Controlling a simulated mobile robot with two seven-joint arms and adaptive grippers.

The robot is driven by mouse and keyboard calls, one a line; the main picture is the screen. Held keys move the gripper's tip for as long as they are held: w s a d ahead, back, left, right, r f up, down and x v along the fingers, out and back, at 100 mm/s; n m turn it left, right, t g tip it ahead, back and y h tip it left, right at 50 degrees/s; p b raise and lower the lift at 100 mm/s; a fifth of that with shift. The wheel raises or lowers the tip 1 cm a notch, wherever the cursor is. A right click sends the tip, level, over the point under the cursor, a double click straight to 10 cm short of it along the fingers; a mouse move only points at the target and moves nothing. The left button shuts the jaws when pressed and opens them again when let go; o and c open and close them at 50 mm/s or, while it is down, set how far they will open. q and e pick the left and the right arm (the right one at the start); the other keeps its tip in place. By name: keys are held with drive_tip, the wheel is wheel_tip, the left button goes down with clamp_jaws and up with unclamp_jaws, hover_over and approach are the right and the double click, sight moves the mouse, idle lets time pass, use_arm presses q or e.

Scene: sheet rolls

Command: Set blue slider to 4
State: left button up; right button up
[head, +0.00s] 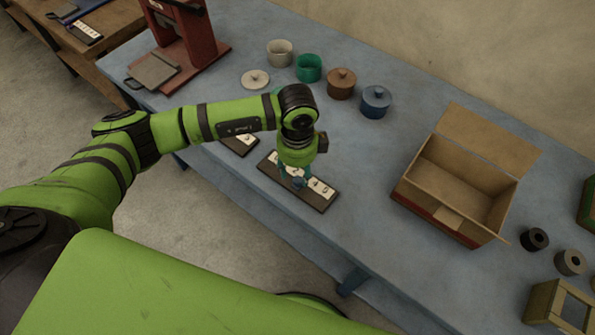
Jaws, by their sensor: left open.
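The blue slider knob (298,183) shows small beneath my left gripper, on a dark slider board (318,201) with a white number strip. The numerals 4 and 5 can be read to the right of the knob; the lower numbers are mostly hidden by my gripper. My left gripper (296,178) points down over the board, open, with its fingers at or around the knob; I cannot tell whether they touch it. My right gripper is out of view.
A second number board (240,144) lies partly behind my left arm. Lidded pots (375,101) stand at the back of the blue table (365,240). An open cardboard box (455,190) stands to the right. A red press-like stand (185,40) is at the far left.

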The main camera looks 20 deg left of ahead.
sight(308, 193)
use_arm(q)
drive_tip(key=shift+d+f, duration=0.1)
drive_tip(key=shift+f, duration=1.3)
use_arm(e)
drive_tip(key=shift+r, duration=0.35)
use_arm(q)
clamp_jaws()
drive_tip(key=shift+s+d, duration=0.35)
drive_tip(key=shift+d, duration=0.45)
drive_tip(key=shift+s+d, duration=0.3)
drive_tip(key=shift+d, duration=0.45)
drive_tip(key=shift+d+r, duration=0.1)
drive_tip(key=shift+d, duration=0.1)
drive_tip(key=shift+c, duration=0.9)
unclamp_jaws()
drive_tip(key=shift+a, duration=0.25)
drive_tip(key=shift+o, duration=0.9)
drive_tip(key=shift+w+a, duration=0.1)
drive_tip(key=shift+a, duration=0.05)
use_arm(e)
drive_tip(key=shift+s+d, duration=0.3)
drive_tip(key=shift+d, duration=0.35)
